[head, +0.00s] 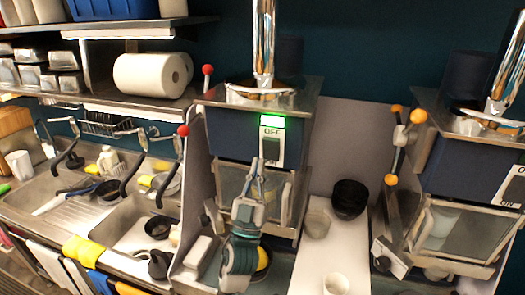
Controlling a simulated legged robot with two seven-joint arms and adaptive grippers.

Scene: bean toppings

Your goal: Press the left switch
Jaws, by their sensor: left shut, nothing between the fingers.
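The left switch (271,149) is a dark rocker on a white plate marked OFF, on the front of the left blue machine (230,134). A green light (272,121) glows just above it. My left gripper (257,163) reaches up from below, shut and empty, with its tips at the lower left edge of the switch. I cannot tell whether the tips touch it. The right machine (458,160) has a similar switch (515,187), partly cut off at the right edge. My right gripper is out of view.
A clear-fronted box (236,184) sits under the left switch, partly behind my gripper. Red-knobbed (183,130) and orange-knobbed (390,180) levers stick out beside the machines. Black bowls (349,197) and a white cup (336,284) stand between the machines. A cluttered sink (75,207) lies left.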

